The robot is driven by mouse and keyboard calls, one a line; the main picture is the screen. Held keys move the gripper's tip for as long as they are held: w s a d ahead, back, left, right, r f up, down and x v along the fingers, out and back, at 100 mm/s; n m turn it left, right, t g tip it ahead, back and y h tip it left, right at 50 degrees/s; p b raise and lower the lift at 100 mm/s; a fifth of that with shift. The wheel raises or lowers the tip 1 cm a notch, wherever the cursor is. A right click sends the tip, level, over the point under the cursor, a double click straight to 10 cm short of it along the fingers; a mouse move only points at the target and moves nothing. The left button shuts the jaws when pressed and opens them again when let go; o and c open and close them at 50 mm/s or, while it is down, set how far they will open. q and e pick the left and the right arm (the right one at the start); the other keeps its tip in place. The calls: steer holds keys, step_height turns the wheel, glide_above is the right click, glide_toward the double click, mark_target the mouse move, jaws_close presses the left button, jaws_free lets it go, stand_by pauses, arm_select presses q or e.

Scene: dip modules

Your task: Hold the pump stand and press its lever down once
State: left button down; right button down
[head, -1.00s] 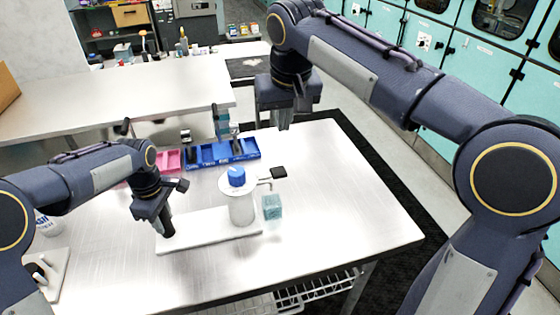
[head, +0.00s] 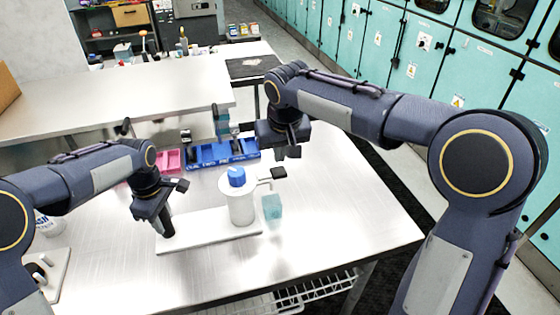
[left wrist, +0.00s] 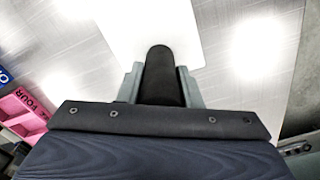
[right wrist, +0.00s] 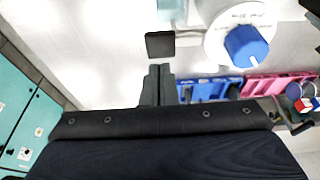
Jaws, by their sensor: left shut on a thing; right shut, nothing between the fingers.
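The pump stand has a white base plate (head: 208,235), a white cylinder (head: 242,208) with a blue cap (head: 237,176), and a black upright handle (head: 167,228) at its left end. A lever with a black pad (head: 279,172) sticks out to the right; the pad also shows in the right wrist view (right wrist: 160,44). My left gripper (head: 160,212) is shut on the black handle, which stands between its fingers in the left wrist view (left wrist: 160,75). My right gripper (head: 289,152) is shut and empty, above and apart from the pad. Its fingertips show beside the pad in the right wrist view (right wrist: 157,72).
A translucent teal block (head: 272,206) is right of the cylinder, below the lever. Blue bins (head: 220,154) and pink bins (head: 168,160) stand behind. A white board (head: 45,268) lies at the left. The table's right side is clear.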

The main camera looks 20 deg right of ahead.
mark_target(272, 175)
steer(key=shift+f, duration=1.45)
